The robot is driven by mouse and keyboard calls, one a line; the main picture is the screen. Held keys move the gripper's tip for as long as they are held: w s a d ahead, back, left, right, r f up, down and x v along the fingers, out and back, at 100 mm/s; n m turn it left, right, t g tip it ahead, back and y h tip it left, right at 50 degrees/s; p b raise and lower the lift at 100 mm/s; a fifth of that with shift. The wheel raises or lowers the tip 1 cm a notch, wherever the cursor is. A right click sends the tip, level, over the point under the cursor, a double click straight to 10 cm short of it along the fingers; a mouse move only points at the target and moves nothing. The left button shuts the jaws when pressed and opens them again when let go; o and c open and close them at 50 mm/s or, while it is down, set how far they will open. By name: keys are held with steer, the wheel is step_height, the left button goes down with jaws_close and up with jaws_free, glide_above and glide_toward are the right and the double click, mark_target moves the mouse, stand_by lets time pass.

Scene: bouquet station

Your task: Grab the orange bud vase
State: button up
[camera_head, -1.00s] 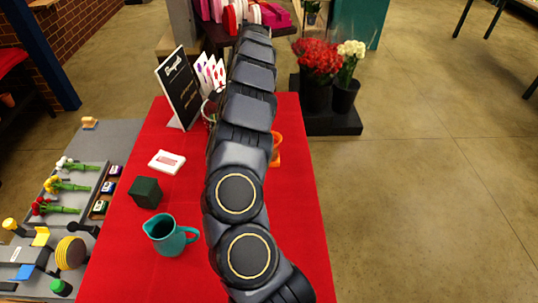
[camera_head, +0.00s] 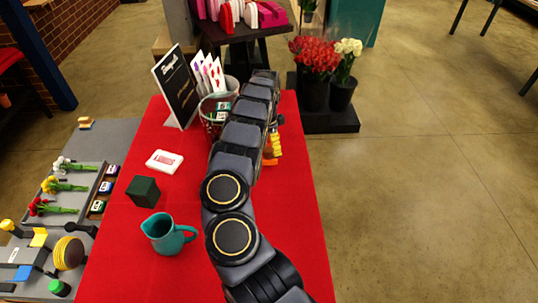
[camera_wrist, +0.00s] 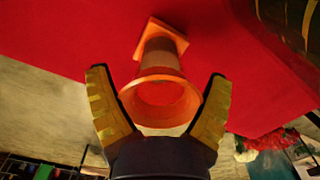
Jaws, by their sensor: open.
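The orange bud vase (camera_wrist: 158,52) has a flared round mouth and a square foot. In the wrist view, its mouth faces the camera and its foot rests toward the red cloth. My gripper (camera_wrist: 158,73) is open, with one yellow-padded finger on each side of the vase. Gaps show between the fingers and the vase, and nothing is held. In the head view, my gripper (camera_head: 275,141) is at the right side of the red table, past my arm. Only a small orange part of the vase (camera_head: 269,162) shows there; my arm and gripper hide the rest.
Flower buckets (camera_head: 341,95) stand beyond. The table's right front is clear.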

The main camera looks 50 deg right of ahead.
steer(key=c, duration=1.2)
steer(key=shift+o, duration=0.2)
steer(key=shift+r, duration=0.1)
